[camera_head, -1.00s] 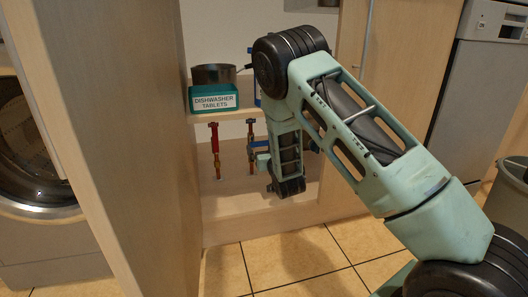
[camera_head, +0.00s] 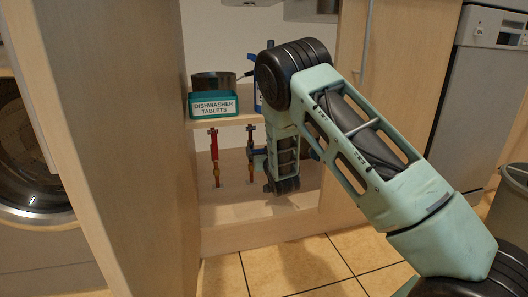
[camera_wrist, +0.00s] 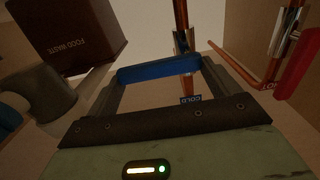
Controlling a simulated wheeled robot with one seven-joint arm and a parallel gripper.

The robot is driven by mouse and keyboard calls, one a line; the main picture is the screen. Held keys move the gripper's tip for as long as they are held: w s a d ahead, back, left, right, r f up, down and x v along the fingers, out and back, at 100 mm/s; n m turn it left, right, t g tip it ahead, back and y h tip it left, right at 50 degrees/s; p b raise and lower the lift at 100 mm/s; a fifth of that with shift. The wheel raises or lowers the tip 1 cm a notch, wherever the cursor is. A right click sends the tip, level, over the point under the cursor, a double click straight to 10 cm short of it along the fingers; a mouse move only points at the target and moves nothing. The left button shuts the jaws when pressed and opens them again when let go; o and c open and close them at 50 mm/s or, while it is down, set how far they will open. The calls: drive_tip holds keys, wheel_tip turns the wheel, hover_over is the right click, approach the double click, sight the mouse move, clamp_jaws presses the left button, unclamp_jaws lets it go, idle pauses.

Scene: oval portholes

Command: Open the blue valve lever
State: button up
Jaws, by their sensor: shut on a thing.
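The blue valve lever (camera_wrist: 158,69) lies between the two fingertips of my gripper (camera_wrist: 160,74) in the wrist view, and my gripper is shut on it. The lever looks crosswise to the copper pipe (camera_wrist: 182,16) behind it. A "COLD" tag (camera_wrist: 191,100) shows upside down beside that pipe. In the head view the cold pipe (camera_head: 250,140) stands in the cabinet, left of my gripper (camera_head: 257,155). The lever is small and mostly hidden by my gripper there.
A red lever (camera_head: 213,146) on another pipe stands to the left; it also shows in the wrist view (camera_wrist: 296,62). A dishwasher tablets box (camera_head: 213,104) and a pot (camera_head: 213,80) sit on the shelf above. A food waste bin (camera_wrist: 75,38) is close by.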

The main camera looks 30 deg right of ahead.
sight(249, 141)
drive_tip(key=shift+r+p, duration=0.15)
drive_tip(key=shift+p, duration=0.2)
drive_tip(key=a+r+n+p, duration=0.1)
drive_tip(key=n+p, duration=0.3)
drive_tip(key=a+n+p, duration=0.1)
drive_tip(key=n+p, duration=0.3)
drive_tip(key=n, duration=0.1)
drive_tip(key=a+r+n+p, duration=0.1)
drive_tip(key=n+p, duration=0.4)
drive_tip(key=shift+w+a+r, duration=0.15)
drive_tip(key=shift+w+r, duration=0.15)
drive_tip(key=shift+w, duration=0.05)
drive_tip(key=shift+w+a+f+n+p, duration=0.1)
drive_tip(key=shift+a+n+p, duration=0.25)
drive_tip(key=shift+n, duration=0.65)
drive_tip(key=shift+w+a+f+n+p, duration=0.15)
drive_tip(key=shift+n+p, duration=0.25)
drive_tip(key=shift+n, duration=0.6)
drive_tip(key=o, duration=1.2)
drive_tip(key=shift+a, duration=0.1)
drive_tip(key=shift+c, duration=0.2)
drive_tip(key=shift+s, duration=0.15)
